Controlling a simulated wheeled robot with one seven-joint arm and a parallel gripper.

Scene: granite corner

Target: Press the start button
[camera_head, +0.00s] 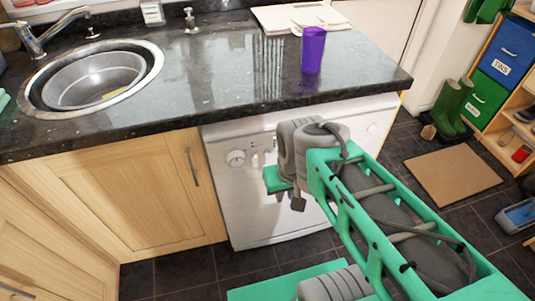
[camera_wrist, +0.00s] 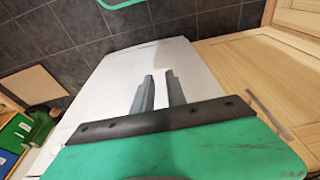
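The white appliance (camera_head: 225,205) stands under the counter, with a round dial (camera_head: 236,157) at the upper left of its front and small marks or controls to the right of it. I cannot make out which is the start button. My gripper (camera_head: 268,178) is in front of the appliance's upper part, right of the dial; my arm hides part of the panel. In the wrist view the two grey fingers (camera_wrist: 158,75) stand apart with nothing between them, over the appliance's white front (camera_wrist: 110,85). I cannot tell whether they touch it.
Wooden cabinets (camera_head: 125,205) adjoin the appliance on the left. The dark counter (camera_head: 190,80) above holds a sink (camera_head: 95,80), a purple cup (camera_head: 313,50) and a board (camera_head: 290,17). Green boots (camera_head: 452,105) and a brown mat (camera_head: 452,178) are on the floor at right.

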